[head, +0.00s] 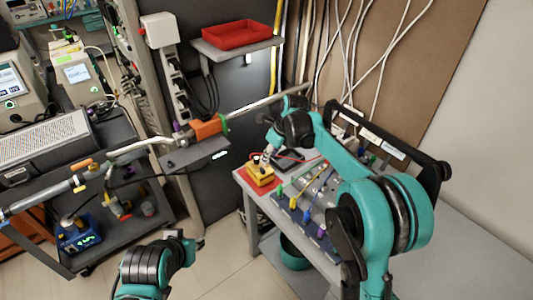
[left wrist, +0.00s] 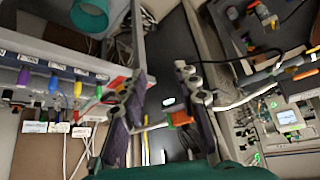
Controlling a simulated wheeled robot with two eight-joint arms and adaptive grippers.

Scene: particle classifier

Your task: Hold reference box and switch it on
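A small yellow box (head: 260,173), which may be the reference box, sits on a red patch at the near left corner of the grey bench. Its top carries small dark, red and light parts. My right gripper (head: 268,152) is close above and behind this box. Its fingers are small and partly hidden by my arm, so I cannot tell whether it touches the box. My left gripper (head: 190,241) is low at the bottom of the head view, well apart from the box. In the left wrist view its two fingers (left wrist: 160,95) are spread with nothing held between them.
The bench (head: 258,228) holds a panel with coloured plugs and cables. A metal pipe with an orange fitting (head: 207,128) crosses behind it. A red tray (head: 236,35) sits on a shelf. A blue box (head: 78,236) stands on the left cart.

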